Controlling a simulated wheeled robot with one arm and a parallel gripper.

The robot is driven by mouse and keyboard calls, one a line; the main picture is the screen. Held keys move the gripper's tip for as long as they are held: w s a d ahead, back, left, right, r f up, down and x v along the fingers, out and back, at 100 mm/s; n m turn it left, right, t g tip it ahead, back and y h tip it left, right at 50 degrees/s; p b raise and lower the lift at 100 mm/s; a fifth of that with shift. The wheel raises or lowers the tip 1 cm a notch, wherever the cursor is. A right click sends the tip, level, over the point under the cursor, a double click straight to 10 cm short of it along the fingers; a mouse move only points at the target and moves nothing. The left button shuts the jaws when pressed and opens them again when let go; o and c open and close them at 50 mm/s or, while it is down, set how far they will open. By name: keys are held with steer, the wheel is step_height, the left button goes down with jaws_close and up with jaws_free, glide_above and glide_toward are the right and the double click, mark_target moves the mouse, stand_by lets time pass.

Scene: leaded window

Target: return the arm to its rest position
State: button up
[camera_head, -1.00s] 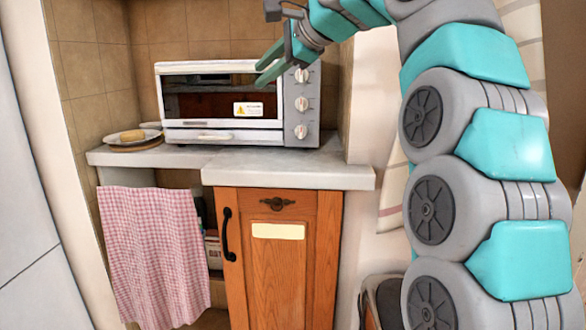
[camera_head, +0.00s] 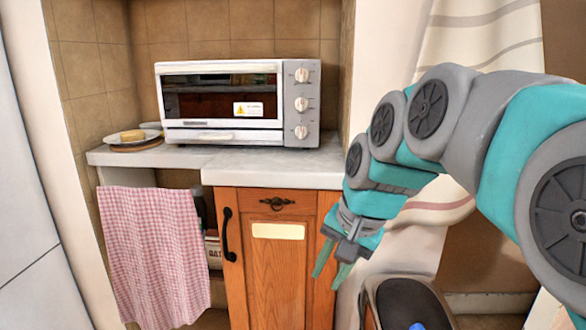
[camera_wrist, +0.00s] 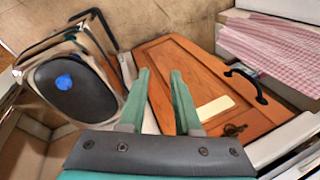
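My gripper (camera_head: 332,266) is in front of the right edge of the wooden cabinet door, pointing down, below the counter top. In the wrist view its two green fingers (camera_wrist: 163,100) stand apart with nothing between them, and the cabinet door (camera_wrist: 200,75) lies beyond them. My arm comes in from the right side of the head view and bends down to the gripper.
A toaster oven (camera_head: 301,78) and a plate with bread (camera_head: 132,136) stand on the counter (camera_head: 270,168). A checked towel (camera_head: 152,255) hangs at the left. A bin with a dark lid (camera_head: 408,303) and a blue item (camera_wrist: 64,81) on it stands near my gripper.

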steer(key=s+d+f+n+g+h, duration=0.1)
steer(key=s+d+f, duration=0.3)
steer(key=s+f, duration=0.4)
steer(key=s+d+f+n+g+h, duration=0.1)
steer(key=s+d+f+n+g, duration=0.2)
steer(key=s+f, duration=0.6)
steer(key=s+d+n, duration=0.1)
steer(key=s+d, duration=0.1)
steer(key=s, duration=0.4)
steer(key=shift+n+h, duration=0.3)
steer(key=shift+h, duration=0.1)
steer(key=shift+f, duration=0.1)
